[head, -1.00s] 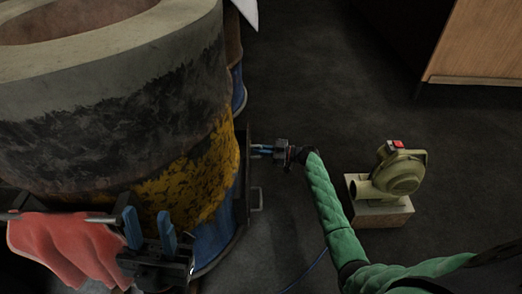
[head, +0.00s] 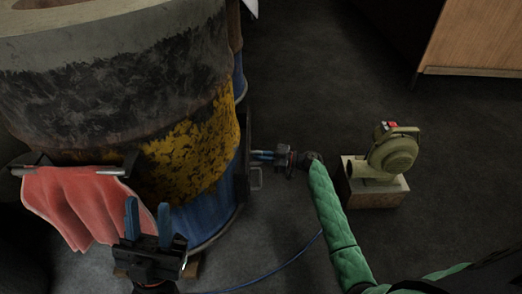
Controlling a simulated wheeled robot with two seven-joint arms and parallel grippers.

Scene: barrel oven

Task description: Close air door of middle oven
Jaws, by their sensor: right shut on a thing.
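The oven (head: 200,150) is a large barrel at left, with a grey rim, scorched black middle, worn yellow band and blue base. The dark air door (head: 245,150) is on its right side, seen nearly edge-on. A small metal handle or latch (head: 256,178) sticks out below my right gripper. My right gripper (head: 254,155) has its blue fingers shut at the air door's outer side; the exact part held is too small to see. My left gripper (head: 148,212) is open and empty, fingers up, in front of the barrel's lower part.
A red cloth or pair of gloves (head: 85,205) hangs from a metal bar on the barrel, left of my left gripper. A green blower (head: 393,152) stands on a wooden block (head: 375,190) at right. A blue cable (head: 280,262) crosses the dark, otherwise open floor.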

